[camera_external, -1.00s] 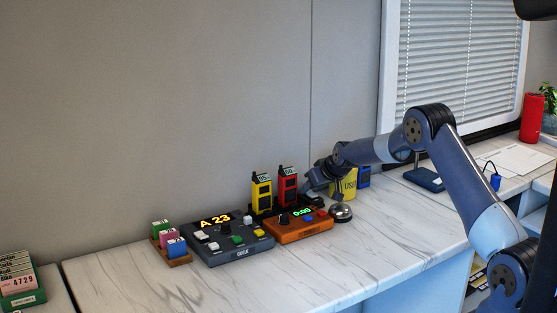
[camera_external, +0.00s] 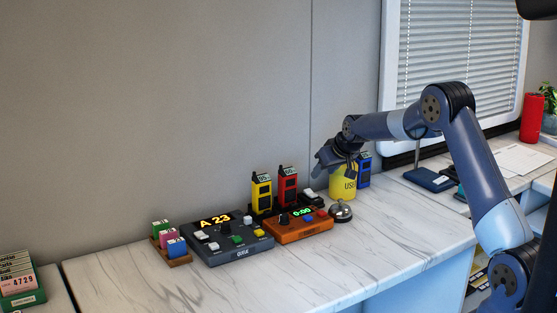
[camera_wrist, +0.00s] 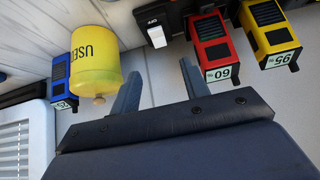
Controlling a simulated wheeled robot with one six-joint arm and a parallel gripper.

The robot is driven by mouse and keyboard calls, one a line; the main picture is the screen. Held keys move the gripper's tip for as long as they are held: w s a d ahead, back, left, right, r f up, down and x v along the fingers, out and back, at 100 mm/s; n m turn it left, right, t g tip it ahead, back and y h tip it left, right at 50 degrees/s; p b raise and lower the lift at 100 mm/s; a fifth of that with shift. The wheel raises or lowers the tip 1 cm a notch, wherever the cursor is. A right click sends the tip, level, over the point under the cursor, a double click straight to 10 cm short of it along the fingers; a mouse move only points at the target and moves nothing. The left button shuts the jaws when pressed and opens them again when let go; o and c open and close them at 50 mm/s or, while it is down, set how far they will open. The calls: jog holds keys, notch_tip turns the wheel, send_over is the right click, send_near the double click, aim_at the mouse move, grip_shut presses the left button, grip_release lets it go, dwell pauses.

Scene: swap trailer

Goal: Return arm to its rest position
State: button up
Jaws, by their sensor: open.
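My arm reaches in from the right over the counter in the external view. My gripper (camera_external: 324,163) is in the air above the counter, near the top left of a yellow container marked "USED" (camera_external: 349,184). In the wrist view its two fingers (camera_wrist: 160,85) are spread apart, with nothing between them. The yellow container (camera_wrist: 95,62) is left of the fingers there. A switch marked "OFF" (camera_wrist: 156,32) lies beyond the fingertips.
The red radio (camera_external: 288,186) and yellow radio (camera_external: 262,193) stand left of the container, a blue one (camera_external: 365,172) behind it. A bell (camera_external: 341,212), an orange timer box (camera_external: 298,228) and a grey "A 23" console (camera_external: 230,242) are in front.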

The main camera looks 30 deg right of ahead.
aim_at(309, 191)
jog(key=shift+x, duration=2.5)
jog(key=shift+c, duration=0.5)
jog(key=r+g+p, duration=0.1)
jog(key=r, duration=0.2)
jog(key=s+r+g+p, duration=0.1)
jog(key=r+p, duration=0.1)
jog(key=r, duration=0.1)
jog(key=r+p, duration=0.1)
jog(key=r, duration=0.3)
jog(key=shift+s+g+p, duration=0.3)
jog(key=shift+g+p, duration=0.05)
jog(key=shift+g, duration=0.05)
grip_shut()
jog(key=p+x, duration=0.1)
jog(key=x, duration=0.8)
jog(key=p+x, duration=0.1)
jog(key=x, duration=0.4)
jog(key=shift+s+p, duration=0.3)
jog(key=shift+p, duration=0.05)
jog(key=shift+f, duration=0.1)
